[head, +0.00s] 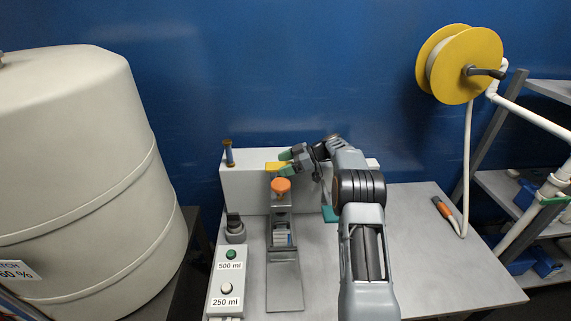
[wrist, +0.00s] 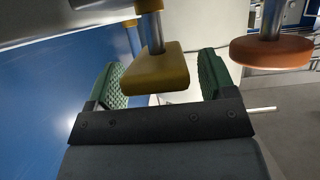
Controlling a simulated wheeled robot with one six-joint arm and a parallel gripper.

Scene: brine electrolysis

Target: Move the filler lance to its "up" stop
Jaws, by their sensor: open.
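A yellow block-shaped grip (head: 273,166), which looks like the filler lance's handle, is at the front top edge of a grey housing. In the wrist view the yellow grip (wrist: 155,68) hangs on a metal rod. My gripper (head: 288,161) is open at the grip's right side in the head view. In the wrist view my green finger pads (wrist: 163,78) stand either side of the grip, with a gap at the right pad; contact at the left pad cannot be told. No "up" stop marking is readable.
An orange knob (head: 281,186) stands close below the grip; it also shows at the right in the wrist view (wrist: 270,52). The grey housing (head: 243,190) is behind. A button box (head: 227,285) is at the front left. The bench's right side (head: 440,270) is mostly clear.

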